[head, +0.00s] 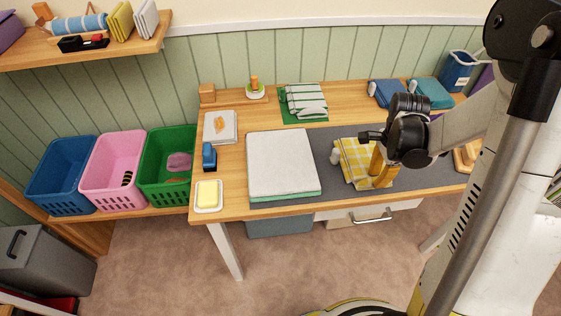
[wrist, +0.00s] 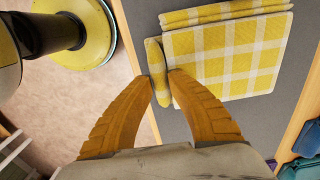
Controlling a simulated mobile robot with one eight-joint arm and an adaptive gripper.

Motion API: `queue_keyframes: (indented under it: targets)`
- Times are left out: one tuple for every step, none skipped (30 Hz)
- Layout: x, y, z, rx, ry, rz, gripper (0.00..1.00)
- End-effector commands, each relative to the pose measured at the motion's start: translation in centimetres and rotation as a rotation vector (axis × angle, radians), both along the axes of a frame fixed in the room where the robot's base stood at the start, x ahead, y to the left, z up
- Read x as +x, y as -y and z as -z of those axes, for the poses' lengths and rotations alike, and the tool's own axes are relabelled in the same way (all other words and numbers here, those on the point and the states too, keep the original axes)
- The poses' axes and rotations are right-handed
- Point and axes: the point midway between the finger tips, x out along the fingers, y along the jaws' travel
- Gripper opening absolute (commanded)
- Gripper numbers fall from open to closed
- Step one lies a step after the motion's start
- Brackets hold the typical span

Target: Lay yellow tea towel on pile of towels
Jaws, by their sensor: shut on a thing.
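The yellow-and-white checked tea towel (head: 357,160) lies folded on the grey mat, right of the middle of the table. In the wrist view the folded towel (wrist: 225,50) shows with a narrow yellow edge (wrist: 155,70) along its left side. My gripper (head: 379,172) points down at the towel's right part in the head view. In the wrist view my gripper (wrist: 164,88) has its orange fingertips shut on that edge. A stack of green-and-white striped towels (head: 303,100) lies on a green base at the back of the table.
A large white pad with a green underside (head: 283,164) lies left of the towel. Blue (head: 386,93) and teal (head: 428,93) folded items lie at the back right. Blue, pink and green baskets (head: 165,165) stand left of the table.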

Motion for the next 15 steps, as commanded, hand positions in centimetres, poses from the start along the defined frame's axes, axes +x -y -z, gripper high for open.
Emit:
queue_keyframes:
  targets:
    - [0.0,0.0,-0.5,0.000,0.000,0.000,0.00]
    - [0.0,0.0,-0.8,0.000,0.000,0.000,0.00]
    - [0.0,0.0,-1.2,0.000,0.000,0.000,0.00]
    - [0.0,0.0,-1.4,0.000,0.000,0.000,0.00]
    - [0.0,0.0,-1.7,0.000,0.000,0.000,0.00]
    - [0.0,0.0,-2.1,0.000,0.000,0.000,0.00]
    - [0.0,0.0,-2.4,0.000,0.000,0.000,0.00]
    - [0.0,0.0,-2.6,0.000,0.000,0.000,0.00]
    - [0.0,0.0,-3.0,0.000,0.000,0.000,0.00]
    - [0.0,0.0,-3.3,0.000,0.000,0.000,0.00]
    - [0.0,0.0,-3.5,0.000,0.000,0.000,0.00]
    - [0.0,0.0,-3.9,0.000,0.000,0.000,0.00]
    - [0.0,0.0,-4.2,0.000,0.000,0.000,0.00]
    - [0.0,0.0,-4.4,0.000,0.000,0.000,0.00]
    - [0.0,0.0,-4.8,0.000,0.000,0.000,0.00]
